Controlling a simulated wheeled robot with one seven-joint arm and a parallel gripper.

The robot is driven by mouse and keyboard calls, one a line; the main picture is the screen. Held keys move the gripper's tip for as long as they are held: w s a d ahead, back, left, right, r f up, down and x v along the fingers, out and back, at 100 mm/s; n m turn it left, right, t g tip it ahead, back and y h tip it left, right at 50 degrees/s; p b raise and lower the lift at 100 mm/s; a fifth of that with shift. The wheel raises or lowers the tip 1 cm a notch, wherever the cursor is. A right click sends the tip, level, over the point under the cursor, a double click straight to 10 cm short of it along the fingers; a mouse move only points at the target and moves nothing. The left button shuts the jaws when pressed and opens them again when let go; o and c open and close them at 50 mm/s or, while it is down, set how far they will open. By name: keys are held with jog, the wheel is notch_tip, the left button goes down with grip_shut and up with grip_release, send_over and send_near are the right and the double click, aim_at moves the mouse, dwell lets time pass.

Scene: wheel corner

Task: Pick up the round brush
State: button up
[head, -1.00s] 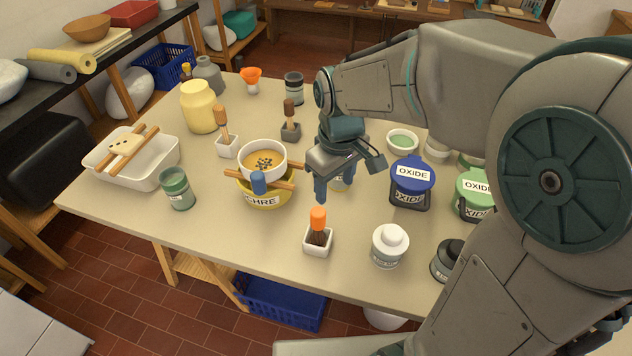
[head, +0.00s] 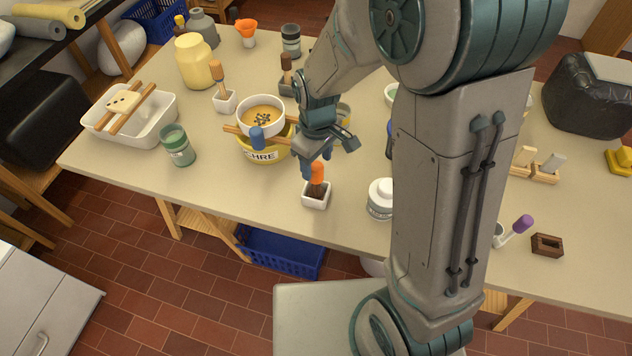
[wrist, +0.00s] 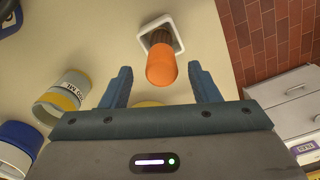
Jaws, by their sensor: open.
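A brush with an orange handle (head: 317,172) and dark bristles stands upright in a small white square pot (head: 316,201) near the table's front edge. Its orange end (wrist: 161,66) also shows in the wrist view, with the white pot (wrist: 172,23) behind it. My gripper (head: 318,165) is open and empty, just above and beside the handle in the head view. In the wrist view the handle lies between the two blue fingers, apart from both. Other brushes stand behind: one with a tan handle (head: 218,72) in a white pot, one with a brown handle (head: 286,66).
A white lidded jar (head: 380,198) stands right of the pot. A yellow bowl (head: 262,149) with a cream bowl (head: 260,117) on sticks stands to its left, and a green jar (head: 177,147) further left. The table front left of the pot is clear. My arm hides the table's middle right.

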aim_at(316, 183)
jog(key=shift+a+f, duration=0.1)
jog(key=shift+f, duration=1.85)
jog(key=c, duration=1.2)
jog(key=shift+r+p, duration=0.15)
jog(key=shift+p, duration=0.2)
